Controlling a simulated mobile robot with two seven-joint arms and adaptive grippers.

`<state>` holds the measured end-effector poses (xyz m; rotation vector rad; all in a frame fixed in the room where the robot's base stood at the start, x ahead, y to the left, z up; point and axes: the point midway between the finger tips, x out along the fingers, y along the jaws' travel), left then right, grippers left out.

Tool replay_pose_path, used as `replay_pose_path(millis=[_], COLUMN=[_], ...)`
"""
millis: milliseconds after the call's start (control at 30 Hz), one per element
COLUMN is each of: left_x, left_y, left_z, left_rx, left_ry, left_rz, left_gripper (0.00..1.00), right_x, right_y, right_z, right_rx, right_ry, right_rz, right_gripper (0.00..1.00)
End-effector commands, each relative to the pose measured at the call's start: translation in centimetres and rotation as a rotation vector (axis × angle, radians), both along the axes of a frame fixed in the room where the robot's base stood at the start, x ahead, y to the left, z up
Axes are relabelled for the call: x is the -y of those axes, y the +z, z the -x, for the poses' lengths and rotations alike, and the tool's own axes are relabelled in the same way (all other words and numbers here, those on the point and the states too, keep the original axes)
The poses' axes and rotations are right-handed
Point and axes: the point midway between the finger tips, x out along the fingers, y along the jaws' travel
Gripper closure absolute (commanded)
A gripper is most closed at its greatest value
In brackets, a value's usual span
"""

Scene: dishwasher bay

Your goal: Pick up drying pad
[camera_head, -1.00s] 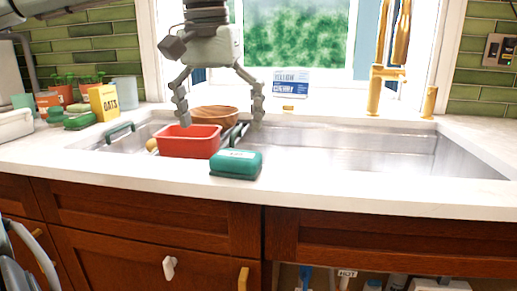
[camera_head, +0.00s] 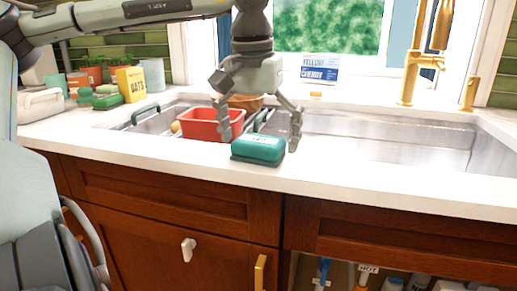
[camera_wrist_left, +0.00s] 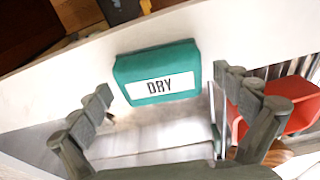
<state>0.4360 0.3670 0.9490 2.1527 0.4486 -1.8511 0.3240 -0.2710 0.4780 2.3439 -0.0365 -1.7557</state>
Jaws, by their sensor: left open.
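The drying pad (camera_head: 258,150) is a green, rounded block lying on the white counter at the sink's front edge. In the left wrist view the pad (camera_wrist_left: 150,62) shows a white label reading "DRY". My left gripper (camera_head: 258,146) is open and empty, pointing down, with its fingers apart to either side of the pad in the head view. In the left wrist view the pad lies beyond the fingertips, between their lines, and no contact shows. My right gripper is not in view.
A red tub (camera_head: 200,126) stands in the sink (camera_head: 390,138) just left of the pad, with a wooden bowl (camera_head: 244,101) behind. A yellow oats box (camera_head: 131,84) and several pots stand at the left. The counter's front strip is clear to the right.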

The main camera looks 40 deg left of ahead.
Motion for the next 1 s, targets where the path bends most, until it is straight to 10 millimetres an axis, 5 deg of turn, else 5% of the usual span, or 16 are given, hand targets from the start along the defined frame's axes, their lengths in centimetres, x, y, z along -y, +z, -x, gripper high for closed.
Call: replay_pose_path(millis=[67,433,767,1000], left_x=[0.0,0.0,0.0,0.0], left_y=[0.0,0.0,0.4,3.1], left_z=[0.0,0.0,0.0,-0.1], left_rx=[0.000,0.000,0.001,0.002], left_ry=[0.000,0.000,0.000,0.002], left_rz=[0.000,0.000,0.000,-0.002], left_gripper=[0.01,0.47,0.48,0.48], right_x=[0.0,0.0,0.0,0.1], right_y=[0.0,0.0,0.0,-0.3], right_z=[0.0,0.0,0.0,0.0], right_rx=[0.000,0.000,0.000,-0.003], right_ry=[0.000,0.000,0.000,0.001], right_rz=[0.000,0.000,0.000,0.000], right_gripper=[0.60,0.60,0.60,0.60])
